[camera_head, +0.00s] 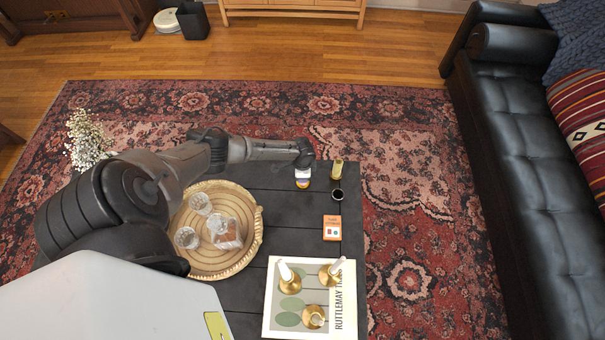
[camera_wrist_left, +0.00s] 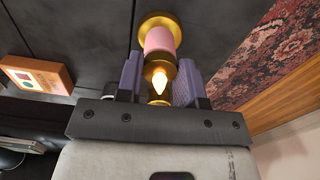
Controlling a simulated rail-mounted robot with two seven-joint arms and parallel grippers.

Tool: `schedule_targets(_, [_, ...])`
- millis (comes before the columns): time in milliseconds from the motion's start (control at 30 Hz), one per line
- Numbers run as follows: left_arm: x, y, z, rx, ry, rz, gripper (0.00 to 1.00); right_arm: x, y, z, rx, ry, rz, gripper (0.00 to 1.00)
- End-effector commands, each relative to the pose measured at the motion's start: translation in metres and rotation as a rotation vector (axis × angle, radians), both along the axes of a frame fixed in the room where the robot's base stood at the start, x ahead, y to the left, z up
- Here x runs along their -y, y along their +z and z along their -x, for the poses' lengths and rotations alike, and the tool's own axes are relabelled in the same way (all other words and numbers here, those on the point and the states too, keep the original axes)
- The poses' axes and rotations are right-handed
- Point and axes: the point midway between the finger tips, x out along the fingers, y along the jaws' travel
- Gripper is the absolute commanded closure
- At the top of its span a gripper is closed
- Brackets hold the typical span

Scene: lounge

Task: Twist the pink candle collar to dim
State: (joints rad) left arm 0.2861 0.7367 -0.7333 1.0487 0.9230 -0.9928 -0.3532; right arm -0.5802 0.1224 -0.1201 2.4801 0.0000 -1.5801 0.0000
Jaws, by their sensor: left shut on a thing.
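The pink candle (camera_wrist_left: 160,39) shows in the left wrist view on a round gold base (camera_wrist_left: 157,21) on the dark table. A gold collar (camera_wrist_left: 158,68) sits at its top end, and a glowing flame-shaped bulb (camera_wrist_left: 159,82) points toward the camera. My left gripper (camera_wrist_left: 158,84) has its two purple fingers shut on the collar, one on each side. In the head view my left gripper (camera_head: 303,172) hangs over the table's far part and hides most of the candle. My right gripper is not in view.
An orange box (camera_head: 332,228) and a gold-and-black object (camera_head: 337,180) stand near the gripper on the dark table (camera_head: 285,222). A woven tray (camera_head: 257,232) with glassware lies left. A book (camera_head: 272,320) carrying 3 gold candle holders lies nearer me. A black sofa stands right.

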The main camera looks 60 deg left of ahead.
Motion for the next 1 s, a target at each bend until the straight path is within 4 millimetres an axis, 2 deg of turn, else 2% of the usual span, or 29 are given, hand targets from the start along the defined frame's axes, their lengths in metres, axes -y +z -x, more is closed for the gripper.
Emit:
schedule_targets(67, [0.0, 0.0, 0.0, 0.001, 0.0, 0.0, 0.89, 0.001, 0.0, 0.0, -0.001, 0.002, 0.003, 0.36])
schedule_targets(100, [0.0, 0.0, 0.0, 0.001, 0.001, 0.0, 0.65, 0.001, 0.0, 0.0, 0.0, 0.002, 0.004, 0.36])
schedule_targets(367, [0.0, 0.0, 0.0, 0.001, 0.001, 0.0, 0.4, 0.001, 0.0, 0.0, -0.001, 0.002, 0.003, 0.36])
schedule_targets(667, [0.0, 0.003, 0.0, 0.001, 0.001, 0.0, 0.39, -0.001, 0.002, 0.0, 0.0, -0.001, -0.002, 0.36])
schedule_targets(767, [0.0, 0.014, 0.0, 0.0, 0.001, 0.0, 0.39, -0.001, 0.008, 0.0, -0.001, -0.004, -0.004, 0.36])
schedule_targets(1000, [-0.001, 0.06, 0.0, 0.002, 0.0, -0.001, 0.39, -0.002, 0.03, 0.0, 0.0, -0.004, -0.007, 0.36])
